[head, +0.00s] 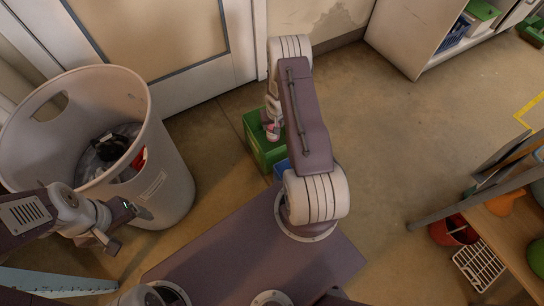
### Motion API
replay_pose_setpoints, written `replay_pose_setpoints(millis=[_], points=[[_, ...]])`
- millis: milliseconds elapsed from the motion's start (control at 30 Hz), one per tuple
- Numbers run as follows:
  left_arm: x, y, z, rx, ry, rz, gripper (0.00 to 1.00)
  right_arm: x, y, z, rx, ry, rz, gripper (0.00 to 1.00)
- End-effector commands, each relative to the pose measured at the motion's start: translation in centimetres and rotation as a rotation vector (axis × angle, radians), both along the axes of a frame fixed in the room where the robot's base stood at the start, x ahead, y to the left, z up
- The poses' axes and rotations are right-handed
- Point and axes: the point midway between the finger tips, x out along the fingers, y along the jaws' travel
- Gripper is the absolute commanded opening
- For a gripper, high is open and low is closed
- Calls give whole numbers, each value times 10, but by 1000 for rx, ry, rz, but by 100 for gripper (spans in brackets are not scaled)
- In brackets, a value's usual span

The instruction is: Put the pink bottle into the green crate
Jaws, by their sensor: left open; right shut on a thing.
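The green crate (258,139) stands on the floor ahead of my base, partly hidden by my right arm. A small pink and white item, the pink bottle (273,134), shows over the crate's opening. My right gripper (270,122) is mostly hidden behind my arm and is shut on the bottle. I cannot tell whether the bottle touches the crate's bottom. My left gripper (122,225) is open and empty, in front of the large grey bin.
The large grey bin (165,185) with dark items inside stands at left. A blue object (281,168) sits beside the crate. Floor between is clear.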

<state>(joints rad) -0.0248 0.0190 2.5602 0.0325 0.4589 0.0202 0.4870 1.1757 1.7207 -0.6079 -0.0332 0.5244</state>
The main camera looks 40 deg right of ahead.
Motion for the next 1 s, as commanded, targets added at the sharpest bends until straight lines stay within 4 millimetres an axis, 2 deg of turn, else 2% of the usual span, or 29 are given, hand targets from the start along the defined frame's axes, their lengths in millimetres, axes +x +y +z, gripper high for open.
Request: replay_pose_setpoints(millis=[33,133,333,467,600,667,800,1000], points=[[0,0,-18,0,0,0,82,-1,-3,-22,1,-1,-6,13],[0,0,-24,0,0,0,82,-2,-6,-32,3,-2,-13,13],[0,0,-26,0,-1,0,82,-2,-6,-35,4,-2,-14,13],[0,0,-51,0,-1,0,82,-2,-6,-60,4,-1,-14,13],[0,0,-85,0,0,0,82,-2,-6,-94,4,-1,-13,13],[0,0,-91,0,0,0,82,-2,-6,-100,3,-2,-13,13],[0,0,-89,0,0,0,82,-2,-6,-98,3,-2,-13,13],[0,0,-126,0,0,0,82,-2,-6,-135,4,-1,-13,13]])
